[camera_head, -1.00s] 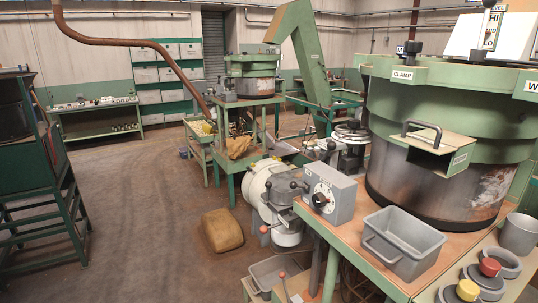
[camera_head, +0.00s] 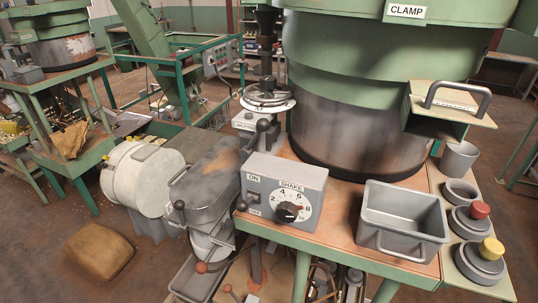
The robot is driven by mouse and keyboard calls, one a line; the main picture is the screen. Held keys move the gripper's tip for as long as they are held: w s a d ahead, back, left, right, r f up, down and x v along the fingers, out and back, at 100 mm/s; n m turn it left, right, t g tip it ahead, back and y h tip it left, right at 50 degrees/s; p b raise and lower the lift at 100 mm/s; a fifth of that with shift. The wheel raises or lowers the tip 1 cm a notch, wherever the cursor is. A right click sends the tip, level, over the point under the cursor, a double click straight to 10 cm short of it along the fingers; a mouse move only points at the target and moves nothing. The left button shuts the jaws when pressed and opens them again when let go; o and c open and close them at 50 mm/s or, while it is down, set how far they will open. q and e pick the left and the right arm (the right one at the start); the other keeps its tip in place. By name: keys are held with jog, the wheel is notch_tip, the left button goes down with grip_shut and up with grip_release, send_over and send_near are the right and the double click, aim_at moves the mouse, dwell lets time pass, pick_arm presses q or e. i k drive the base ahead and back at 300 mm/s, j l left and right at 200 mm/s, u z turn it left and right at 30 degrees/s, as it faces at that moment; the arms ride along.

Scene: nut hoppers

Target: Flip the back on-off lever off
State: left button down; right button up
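A grey control box (camera_head: 283,193) stands on the near table. Its front face has an ON label, a small dark switch (camera_head: 252,197) under it, and a SHAKE dial (camera_head: 289,212) with a black knob and red pointer. The switch is too small to tell its position. Black ball-tipped levers stand beside the box, one behind it (camera_head: 263,125) and one at its left front corner (camera_head: 241,206). A second grey box (camera_head: 27,75) sits on the far left table; its controls are too small to read. Neither of my grippers is in view.
A big green hopper marked CLAMP (camera_head: 380,60) stands behind the box.

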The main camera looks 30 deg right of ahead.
aim_at(242, 205)
jog(key=i+j+z, duration=0.15)
jog(key=i+z, duration=0.2)
jog(key=i+j+z, duration=0.2)
jog(key=z, duration=0.2)
jog(key=i+j+z, duration=0.35)
jog(key=k+l, duration=0.05)
